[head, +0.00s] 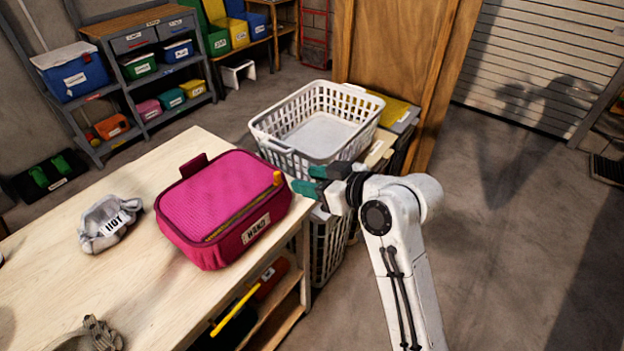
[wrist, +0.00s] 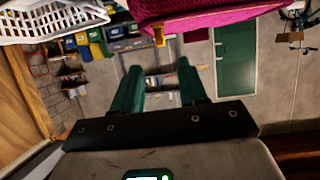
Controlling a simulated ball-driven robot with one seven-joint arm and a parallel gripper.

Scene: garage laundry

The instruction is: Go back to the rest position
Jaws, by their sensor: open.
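My gripper (head: 308,181) is at the end of my white arm, raised in the air just right of the table's corner. Its green fingers point left toward the pink bag. In the wrist view my gripper (wrist: 160,85) shows its two green fingers spread apart with nothing between them. The pink bag (head: 222,205) sits closed on the table, with a label and a yellow zipper on its front. Its lower edge also shows at the top of the wrist view (wrist: 215,17).
The wooden table (head: 150,290) holds a grey cloth bundle (head: 108,222). A white laundry basket (head: 318,125) stands behind my gripper, close by. Shelves with bins (head: 150,68) line the back left. The floor (head: 500,220) at the right is clear.

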